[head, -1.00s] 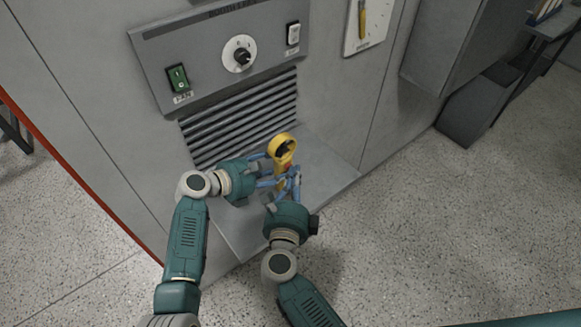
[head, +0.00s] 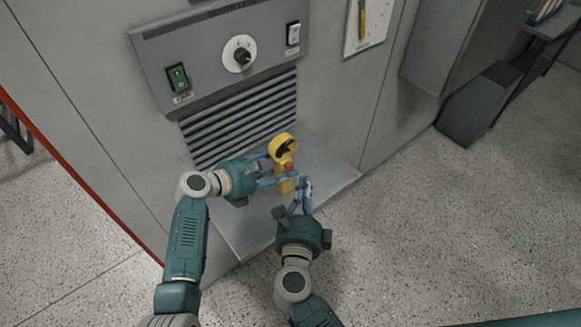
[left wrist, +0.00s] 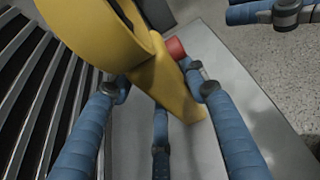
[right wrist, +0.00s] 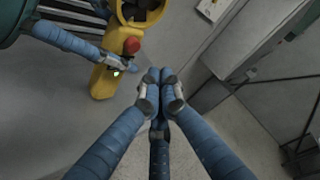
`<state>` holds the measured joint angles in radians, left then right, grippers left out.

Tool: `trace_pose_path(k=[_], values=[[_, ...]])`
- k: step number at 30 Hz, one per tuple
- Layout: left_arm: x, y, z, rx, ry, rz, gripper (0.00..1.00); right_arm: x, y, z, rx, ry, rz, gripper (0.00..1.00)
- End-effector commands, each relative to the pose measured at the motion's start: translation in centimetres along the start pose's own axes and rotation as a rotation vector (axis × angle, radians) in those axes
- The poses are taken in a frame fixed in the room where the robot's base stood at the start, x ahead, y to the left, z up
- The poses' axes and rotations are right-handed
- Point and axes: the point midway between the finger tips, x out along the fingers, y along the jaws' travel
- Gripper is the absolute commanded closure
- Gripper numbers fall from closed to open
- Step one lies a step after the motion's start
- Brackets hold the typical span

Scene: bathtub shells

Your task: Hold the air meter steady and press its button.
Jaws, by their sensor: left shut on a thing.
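The yellow air meter (head: 284,184) stands upright on the grey ledge, with a round dark-centred head on top and a red button (head: 289,167) on its body. My left gripper (head: 281,174) is shut around the meter's body from the left. In the left wrist view the yellow meter (left wrist: 175,85) is between the blue fingers, with the red button (left wrist: 176,48) showing. My right gripper (head: 306,183) is shut, empty and apart from the meter, to its lower right. In the right wrist view its fingertips (right wrist: 160,88) touch each other, right of the red button (right wrist: 131,45). A small green light (right wrist: 116,73) glows below the button.
The ledge (head: 325,172) juts out below a slatted vent (head: 240,115). Above the vent is a panel with a green switch (head: 177,77), a dial (head: 239,53) and a black-and-white switch (head: 293,33). Open speckled floor (head: 420,220) lies to the right.

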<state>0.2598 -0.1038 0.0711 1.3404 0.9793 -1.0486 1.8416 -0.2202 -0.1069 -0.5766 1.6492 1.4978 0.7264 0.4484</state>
Motion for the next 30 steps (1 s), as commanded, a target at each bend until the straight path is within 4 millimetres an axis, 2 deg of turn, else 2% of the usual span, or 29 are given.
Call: trace_pose_path(k=[9, 28, 29, 30], values=[[0.0, 0.0, -0.1, -0.001, 0.001, 0.000, 0.87, -1.6, -0.7, -1.5, -0.001, -0.001, -0.001, 1.00], [0.0, 0.0, -0.1, 0.000, 0.001, 0.000, 0.87, -1.6, -0.7, -1.5, 0.000, -0.001, 0.000, 1.00], [0.0, 0.0, -0.1, 0.000, 0.001, 0.000, 0.54, -1.6, -0.7, -1.5, 0.000, -0.001, 0.000, 1.00], [0.0, 0.0, -0.1, 0.000, 0.001, 0.000, 0.46, -1.6, -0.7, -1.5, 0.000, -0.001, 0.000, 1.00]])
